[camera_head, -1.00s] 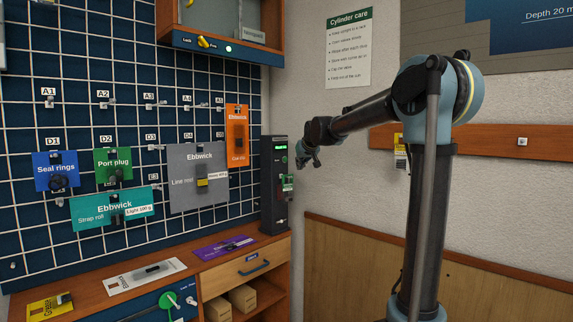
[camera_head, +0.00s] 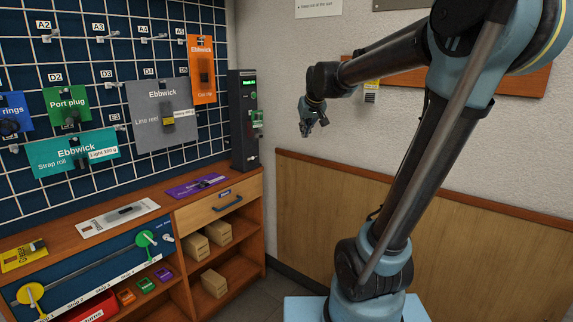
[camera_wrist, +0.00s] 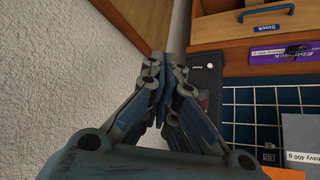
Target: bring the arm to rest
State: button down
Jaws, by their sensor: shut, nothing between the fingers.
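My gripper (camera_head: 314,124) hangs at the end of my raised arm in the head view, to the right of the black device and apart from it. In the wrist view my gripper (camera_wrist: 168,88) has its fingers together with nothing between them. The black device (camera_head: 242,130) has a green display and stands at the right end of the counter. It also shows partly behind the fingers in the wrist view (camera_wrist: 205,72).
A wooden counter (camera_head: 150,232) with a drawer (camera_head: 228,203) and cardboard boxes (camera_head: 195,247) lies to the left. A blue grid wall (camera_head: 130,70) holds several hanging packs.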

jog(key=s+d+f+m+g, duration=0.1)
jog(key=s+d+f, duration=0.3)
jog(key=s+f, duration=0.4)
jog(key=s+d+f+g+h, duration=0.1)
jog(key=s+d+f, duration=0.3)
jog(key=s+f, duration=0.4)
jog(key=s+d+f+m+g, duration=0.1)
jog(key=s+d+f+g, duration=0.2)
jog(key=s+f, duration=0.5)
jog(key=s+d, duration=0.1)
jog(key=s, duration=0.8)
jog(key=shift+s+d+m+h, duration=0.2)
jog(key=shift+m+h, duration=0.1)
jog(key=shift+h, duration=0.1)
jog(key=shift+w+f, duration=0.1)
jog(key=shift+w+f, duration=0.2)
jog(key=shift+w, duration=0.25)
